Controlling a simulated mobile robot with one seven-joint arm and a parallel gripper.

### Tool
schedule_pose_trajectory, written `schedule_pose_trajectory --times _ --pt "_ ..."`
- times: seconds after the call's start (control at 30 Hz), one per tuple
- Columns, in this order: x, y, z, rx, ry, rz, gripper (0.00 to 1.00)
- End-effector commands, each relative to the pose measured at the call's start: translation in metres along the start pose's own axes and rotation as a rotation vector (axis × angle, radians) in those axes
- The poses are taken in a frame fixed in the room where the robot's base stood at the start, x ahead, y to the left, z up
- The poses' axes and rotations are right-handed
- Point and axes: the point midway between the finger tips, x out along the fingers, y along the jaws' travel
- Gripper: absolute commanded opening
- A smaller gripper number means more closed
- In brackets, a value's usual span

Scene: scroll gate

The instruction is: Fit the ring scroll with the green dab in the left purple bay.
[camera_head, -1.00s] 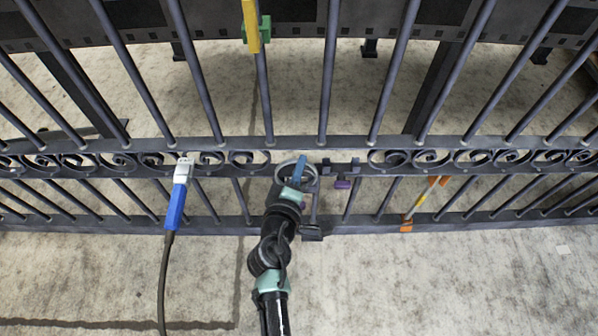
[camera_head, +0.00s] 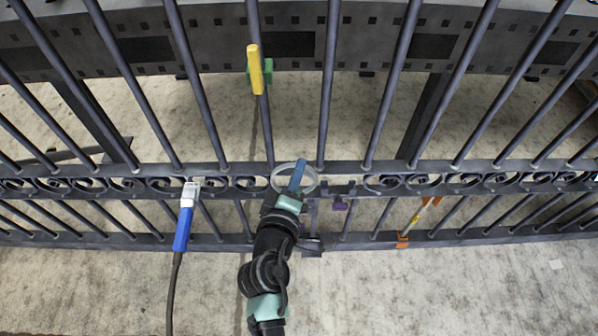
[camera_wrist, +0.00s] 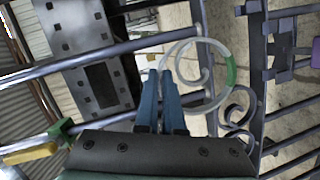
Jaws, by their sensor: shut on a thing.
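The ring scroll (camera_wrist: 191,43) is a pale grey ring with an inner curl and a green dab (camera_wrist: 232,70) on its side, seen in the wrist view. My gripper (camera_wrist: 160,76) has blue fingers shut on its rim. In the head view my gripper (camera_head: 299,172) holds the ring (camera_head: 316,180) in front of the gate's scroll row, in a stretch without fixed scrolls. The green dab is not clear there. A purple piece (camera_head: 340,205) hangs below the rail just right of the ring; it also shows in the wrist view (camera_wrist: 316,52). I cannot tell which bay is the left purple one.
The gate's dark rails (camera_head: 450,170), bars and fixed scrolls (camera_head: 245,184) surround the ring. A yellow and green clamp (camera_head: 256,72) is above, a blue-handled tool with a cable (camera_head: 184,225) left, an orange tool (camera_head: 412,222) right. A dark bracket (camera_head: 312,246) sits on the lower rail.

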Motion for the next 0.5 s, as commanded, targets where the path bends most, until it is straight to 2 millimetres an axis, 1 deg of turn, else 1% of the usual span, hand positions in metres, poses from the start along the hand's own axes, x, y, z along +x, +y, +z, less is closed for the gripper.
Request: schedule_pose_trajectory --times 0.03,0.07,0.2,0.3,0.4,0.5 --pt "-0.008 -0.008 0.003 0.005 0.009 0.019 0.0" --pt "-0.014 -0.008 0.005 0.009 0.013 0.031 0.0" --pt "-0.036 -0.001 0.01 0.018 0.029 0.083 0.0" --pt "-0.049 0.005 0.012 0.023 0.037 0.109 0.0" --pt "-0.056 0.01 0.013 0.025 0.041 0.125 0.0" --pt "-0.056 0.012 0.013 0.026 0.042 0.131 0.0"
